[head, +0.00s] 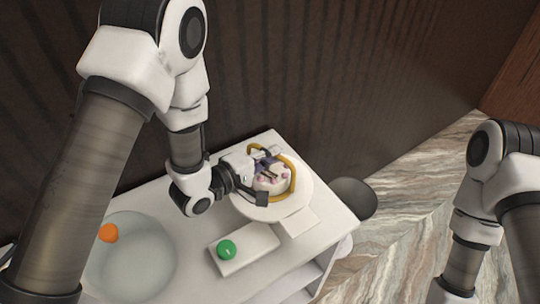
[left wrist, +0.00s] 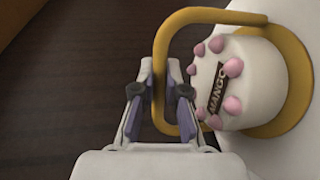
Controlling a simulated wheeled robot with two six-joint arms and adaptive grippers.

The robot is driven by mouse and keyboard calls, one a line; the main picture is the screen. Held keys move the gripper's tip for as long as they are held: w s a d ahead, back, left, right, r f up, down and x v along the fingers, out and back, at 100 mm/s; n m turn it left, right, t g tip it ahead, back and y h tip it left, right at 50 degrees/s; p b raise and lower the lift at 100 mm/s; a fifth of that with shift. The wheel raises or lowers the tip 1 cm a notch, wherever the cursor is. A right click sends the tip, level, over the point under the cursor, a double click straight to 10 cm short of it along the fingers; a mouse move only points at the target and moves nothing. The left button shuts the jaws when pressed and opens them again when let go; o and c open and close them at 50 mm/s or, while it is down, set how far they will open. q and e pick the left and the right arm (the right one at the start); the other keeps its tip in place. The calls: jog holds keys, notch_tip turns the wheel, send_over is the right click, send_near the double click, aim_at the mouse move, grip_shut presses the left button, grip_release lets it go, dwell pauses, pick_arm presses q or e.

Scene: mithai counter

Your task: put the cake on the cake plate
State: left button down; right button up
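The white cake (head: 268,184) has pink dollops and a dark label reading MANGO, clear in the left wrist view (left wrist: 238,75). A gold base with a looped handle (left wrist: 158,60) goes with it. In the head view the cake shows over a round white plate (head: 243,207); whether it rests on it or hangs just above, I cannot tell. My left gripper (head: 262,176) is at the cake's left side. My right gripper is out of view.
A small white tray (head: 262,238) with a green ball (head: 227,250) lies in front of the plate. A clear round dish (head: 150,270) with an orange ball (head: 108,233) is at the left. A dark wall stands behind the counter (head: 335,215); a grey round object (head: 353,198) is beyond its right edge.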

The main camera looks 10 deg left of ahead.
pick_arm(q)
jog(key=c, duration=1.3)
grip_release()
jog(key=shift+s, duration=0.15)
jog(key=shift+o, duration=0.5)
jog(key=shift+s+d+r, duration=0.1)
jog(key=shift+s+r, duration=0.1)
jog(key=shift+s, duration=0.1)
jog(key=shift+w+f, duration=0.1)
jog(key=shift+a, duration=0.3)
jog(key=p+v, duration=0.6)
jog(key=v, duration=0.5)
jog(key=shift+s, duration=0.4)
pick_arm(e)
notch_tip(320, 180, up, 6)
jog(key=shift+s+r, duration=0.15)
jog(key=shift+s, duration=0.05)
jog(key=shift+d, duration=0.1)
